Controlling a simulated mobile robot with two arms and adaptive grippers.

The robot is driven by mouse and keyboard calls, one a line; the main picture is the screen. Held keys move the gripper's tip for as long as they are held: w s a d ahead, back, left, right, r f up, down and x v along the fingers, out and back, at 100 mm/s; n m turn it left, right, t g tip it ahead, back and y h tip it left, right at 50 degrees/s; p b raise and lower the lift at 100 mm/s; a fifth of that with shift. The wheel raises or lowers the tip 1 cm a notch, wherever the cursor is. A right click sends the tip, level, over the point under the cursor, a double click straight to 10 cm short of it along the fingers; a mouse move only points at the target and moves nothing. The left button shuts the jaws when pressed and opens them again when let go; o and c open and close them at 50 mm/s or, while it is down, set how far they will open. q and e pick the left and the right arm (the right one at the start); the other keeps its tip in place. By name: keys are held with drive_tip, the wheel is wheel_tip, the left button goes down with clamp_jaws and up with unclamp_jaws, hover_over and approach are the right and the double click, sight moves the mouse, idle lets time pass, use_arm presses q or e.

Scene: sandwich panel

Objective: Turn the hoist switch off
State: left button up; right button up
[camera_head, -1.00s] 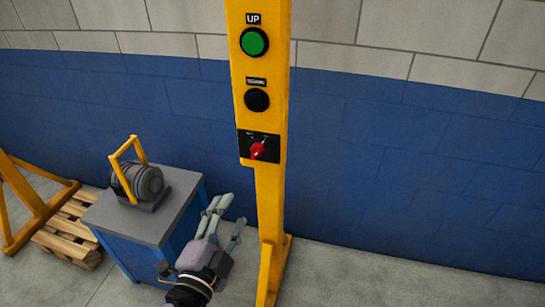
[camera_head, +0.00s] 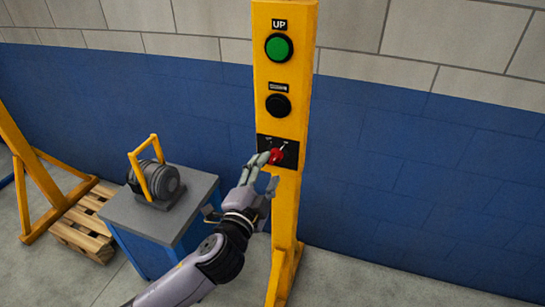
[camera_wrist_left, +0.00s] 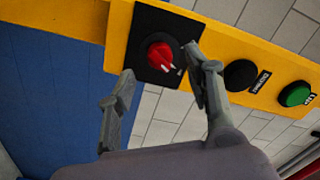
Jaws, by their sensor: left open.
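The hoist switch is a red rotary knob (camera_head: 276,156) on a black plate (camera_head: 291,146), low on the yellow post (camera_head: 287,195). It also shows in the left wrist view as a red knob (camera_wrist_left: 162,57) with a pale pointer mark. My left gripper (camera_head: 262,166) is at the knob's left side in the head view. In the left wrist view its two fingers (camera_wrist_left: 160,88) are apart, one on either side below the knob, with nothing held between them. I cannot tell if a finger touches the knob. My right gripper is not in view.
Above the knob are a black button (camera_head: 278,105) and a green UP button (camera_head: 278,47). A blue cabinet (camera_head: 150,250) with a grey motor (camera_head: 158,182) on top stands left of the post. A wooden pallet (camera_head: 85,235) lies farther left. Floor right of the post is clear.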

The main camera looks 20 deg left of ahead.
sight(273, 161)
use_arm(q)
drive_tip(key=shift+w+d+p, duration=0.1)
drive_tip(key=shift+w+p, duration=0.25)
drive_tip(key=shift+w, duration=1.9)
clamp_jaws()
